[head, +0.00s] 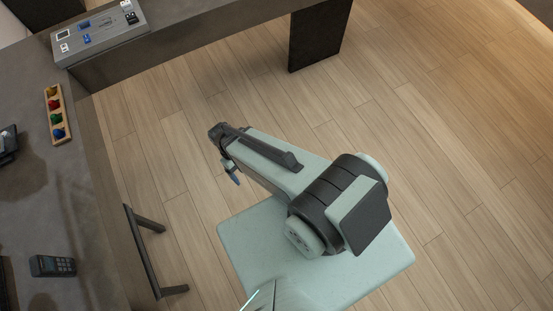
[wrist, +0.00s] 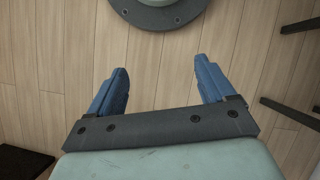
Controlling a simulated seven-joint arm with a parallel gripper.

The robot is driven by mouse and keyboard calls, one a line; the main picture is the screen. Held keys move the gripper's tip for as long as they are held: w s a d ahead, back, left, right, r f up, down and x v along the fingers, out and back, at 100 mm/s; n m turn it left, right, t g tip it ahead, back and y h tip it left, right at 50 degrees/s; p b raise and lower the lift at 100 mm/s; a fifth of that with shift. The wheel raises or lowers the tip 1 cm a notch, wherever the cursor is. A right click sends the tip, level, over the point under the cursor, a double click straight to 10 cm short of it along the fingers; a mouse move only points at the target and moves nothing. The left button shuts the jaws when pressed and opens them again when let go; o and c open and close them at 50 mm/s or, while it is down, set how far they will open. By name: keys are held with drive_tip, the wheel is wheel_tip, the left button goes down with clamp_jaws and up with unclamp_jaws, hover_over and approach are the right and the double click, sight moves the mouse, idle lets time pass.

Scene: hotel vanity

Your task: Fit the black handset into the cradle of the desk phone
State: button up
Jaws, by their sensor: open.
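A black handset (head: 53,265) with a keypad lies on the grey vanity top at the lower left of the head view. A dark device (head: 8,143), cut off by the left edge, sits farther up the same top; it may be the desk phone, but its cradle cannot be made out. My gripper (head: 233,173) hangs over the wooden floor, right of the vanity and well apart from both. In the wrist view its two blue fingers (wrist: 161,82) are spread wide with nothing between them, only floor behind.
A wooden strip with coloured knobs (head: 56,115) lies on the vanity top (head: 75,185). A grey panel with small switches or sockets (head: 100,32) stands at the upper left corner. A dark metal frame (head: 145,250) stands beside the vanity edge. The floor around my arm is clear.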

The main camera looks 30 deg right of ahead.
drive_tip(key=s+d+f+m+g+y, duration=0.1)
drive_tip(key=s+d+f+m, duration=0.2)
drive_tip(key=s+d, duration=0.5)
drive_tip(key=s+f, duration=0.1)
drive_tip(key=s, duration=0.3)
drive_tip(key=shift+s+d+f+m+g, duration=0.15)
drive_tip(key=shift+d+f+m+g, duration=0.1)
drive_tip(key=shift+f+m+g, duration=0.1)
